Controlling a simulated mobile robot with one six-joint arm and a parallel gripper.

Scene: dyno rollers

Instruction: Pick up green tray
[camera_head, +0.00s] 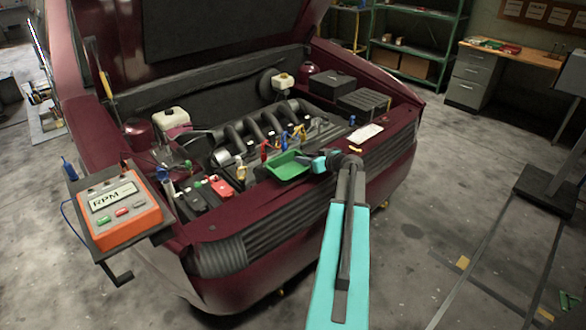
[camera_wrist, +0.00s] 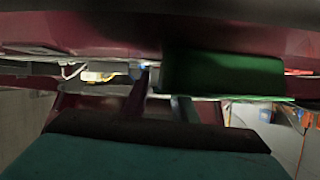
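The green tray (camera_head: 287,166) sits at the front edge of the car's open engine bay in the head view. In the wrist view the green tray (camera_wrist: 224,73) shows as a dark green block right of centre, with a bright green edge below it. My gripper (camera_head: 318,162) is at the tray's right end, very close to it. Whether it touches the tray is unclear. Its fingers are small in the head view and dark in the wrist view, so their opening cannot be made out.
The dark red car (camera_head: 270,235) fills the middle, its bonnet raised. Several coloured tools and engine parts crowd around the tray. An orange RPM meter (camera_head: 122,212) stands at the left front corner. A white card (camera_head: 365,133) lies to the right. Open floor lies right of the car.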

